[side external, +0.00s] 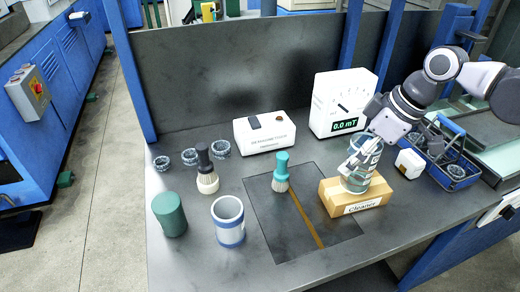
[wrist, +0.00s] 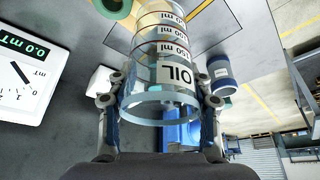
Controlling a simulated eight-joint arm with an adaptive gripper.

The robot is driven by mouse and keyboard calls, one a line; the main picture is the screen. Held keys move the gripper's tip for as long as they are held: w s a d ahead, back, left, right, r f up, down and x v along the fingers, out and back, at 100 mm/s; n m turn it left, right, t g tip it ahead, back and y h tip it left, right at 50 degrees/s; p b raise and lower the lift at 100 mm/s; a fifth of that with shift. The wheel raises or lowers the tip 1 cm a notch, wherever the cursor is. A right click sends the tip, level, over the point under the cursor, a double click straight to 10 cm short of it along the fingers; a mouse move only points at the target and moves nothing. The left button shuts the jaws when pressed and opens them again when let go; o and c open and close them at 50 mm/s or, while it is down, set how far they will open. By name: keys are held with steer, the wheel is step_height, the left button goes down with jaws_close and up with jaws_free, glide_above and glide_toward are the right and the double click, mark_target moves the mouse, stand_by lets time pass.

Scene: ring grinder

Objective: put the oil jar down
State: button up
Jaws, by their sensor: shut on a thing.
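My gripper (side external: 362,157) comes down from the upper right and is shut on the jar. In the wrist view its fingers (wrist: 160,102) press on both sides of the jar.
A teal brush (side external: 281,172), a dark-handled brush (side external: 206,168), a green cylinder (side external: 169,214) and a white-blue container (side external: 228,222) stand to the left. A white 0.0 mT gauge (side external: 342,92) stands behind. A blue basket (side external: 452,165) stands to the right.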

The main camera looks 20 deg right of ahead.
steer(key=shift+s+a+f+n, duration=0.1)
steer(key=shift+s+a+n, duration=0.15)
steer(key=shift+s, duration=0.3)
steer(key=shift+s+a+f+n, duration=0.15)
steer(key=shift+s+a, duration=0.15)
steer(key=shift+s, duration=0.25)
steer(key=shift+s+a+f, duration=0.35)
steer(key=shift+a+f, duration=1.45)
steer(key=shift+a, duration=0.15)
steer(key=shift+s+a+f, duration=0.3)
steer(key=shift+a+f, duration=1.55)
steer(key=shift+a, duration=0.05)
steer(key=shift+s+a+f, duration=0.35)
steer(key=shift+a+f, duration=1.45)
steer(key=shift+a, duration=0.15)
steer(key=shift+f, duration=0.15)
steer(key=o, duration=1.2)
steer(key=shift+c, duration=0.2)
